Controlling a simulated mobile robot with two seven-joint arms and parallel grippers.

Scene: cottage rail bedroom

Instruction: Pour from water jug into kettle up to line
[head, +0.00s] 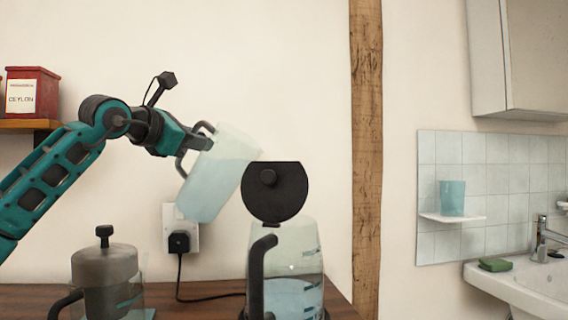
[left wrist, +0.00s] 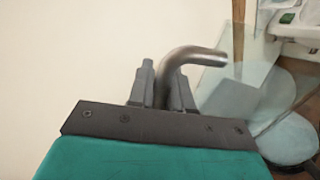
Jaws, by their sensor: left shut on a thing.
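The water jug (head: 222,172) is clear with a bluish tint and a dark handle. It is tilted to the right in the head view, above and left of the kettle. My left gripper (head: 194,138) is shut on the jug's handle. The handle (left wrist: 196,55) and part of the clear jug (left wrist: 240,85) also show in the left wrist view. The kettle (head: 296,262) is clear glass with a dark handle, its round black lid (head: 275,192) raised open. No stream of water can be made out. My right gripper is not in view.
A grey lidded press pot (head: 105,270) stands on the wooden counter (head: 205,310) at left. A black plug and cord (head: 179,245) hang from a wall socket. A red tin (head: 32,92) sits on a shelf. A sink (head: 530,285) is at right, below a cup (head: 451,198) on a ledge.

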